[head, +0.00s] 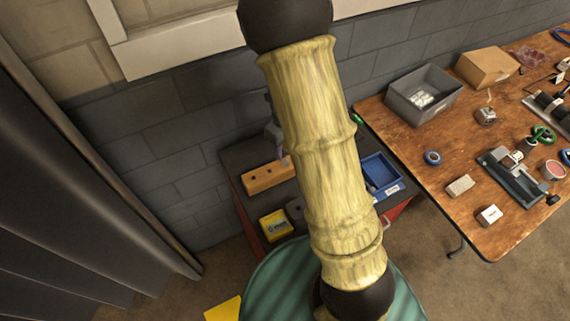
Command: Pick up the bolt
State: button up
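I cannot make out a bolt for certain in the head view. My own arm, with a pale yellow ribbed link, crosses the middle of the picture from top to bottom and hides part of the scene. My gripper is not in view, so its state and what it may hold do not show.
A dark-topped cabinet (238,158) by the wall bears a wooden block with holes (266,177), a yellow box (275,225) and a blue bin (382,174). The wooden table (430,150) at right carries a grey bin (422,92), a cardboard box (487,66), a vise (515,175) and tape rolls.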

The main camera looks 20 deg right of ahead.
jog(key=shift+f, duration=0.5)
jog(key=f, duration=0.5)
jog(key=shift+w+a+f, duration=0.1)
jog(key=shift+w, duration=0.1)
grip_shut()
